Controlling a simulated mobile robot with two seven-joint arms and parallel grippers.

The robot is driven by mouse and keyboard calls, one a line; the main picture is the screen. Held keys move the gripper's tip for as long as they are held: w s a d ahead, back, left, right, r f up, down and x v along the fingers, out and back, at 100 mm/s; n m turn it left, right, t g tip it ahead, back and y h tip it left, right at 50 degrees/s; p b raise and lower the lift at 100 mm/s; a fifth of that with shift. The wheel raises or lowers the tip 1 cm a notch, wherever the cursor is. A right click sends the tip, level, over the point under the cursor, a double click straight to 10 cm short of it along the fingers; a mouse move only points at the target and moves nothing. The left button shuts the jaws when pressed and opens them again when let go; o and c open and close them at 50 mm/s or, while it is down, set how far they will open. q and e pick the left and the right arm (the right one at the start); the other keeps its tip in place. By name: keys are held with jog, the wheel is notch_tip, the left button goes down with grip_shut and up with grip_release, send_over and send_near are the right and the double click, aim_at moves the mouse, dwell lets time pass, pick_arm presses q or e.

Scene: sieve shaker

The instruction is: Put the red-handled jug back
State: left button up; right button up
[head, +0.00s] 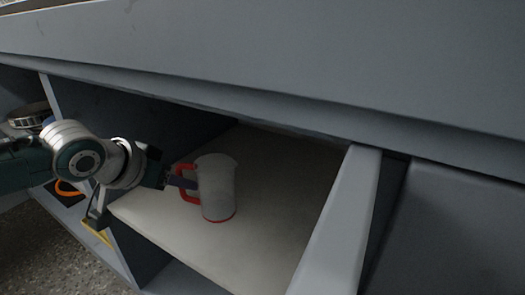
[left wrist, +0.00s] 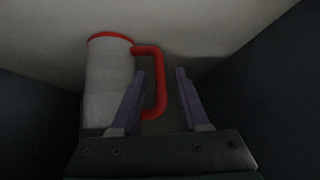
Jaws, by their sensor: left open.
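The red-handled jug (head: 217,190) stands upright on the pale shelf board (head: 180,235) inside the grey cabinet. Its body is whitish, with a red handle on the left and a red rim at the base. In the left wrist view the jug (left wrist: 108,80) is at left, its red handle (left wrist: 155,85) reaching toward the fingers. My left gripper (head: 185,181) is at the handle. In the left wrist view the purple fingers of my left gripper (left wrist: 160,75) are apart, with part of the handle between them near the left finger. Contact cannot be told. My right gripper is not in view.
A grey upright post (head: 340,225) stands right of the jug, and the cabinet's top edge (head: 270,110) runs above it. A dark divider wall (head: 120,110) is at left. A round metal item (head: 28,115) lies in the left compartment. The shelf right of the jug is clear.

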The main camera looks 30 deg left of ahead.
pick_arm(q)
jog(key=shift+r, duration=0.3)
jog(key=p+v, duration=0.9)
jog(key=v, duration=0.2)
jog(key=s+d+r+m+g, duration=0.2)
jog(key=s+d+g, duration=0.3)
jog(key=s+d, duration=1.1)
jog(key=shift+s+r+m+g+h, duration=0.3)
jog(key=shift+s+r, duration=0.3)
jog(key=shift+s, duration=0.05)
jog(key=shift+r, duration=0.1)
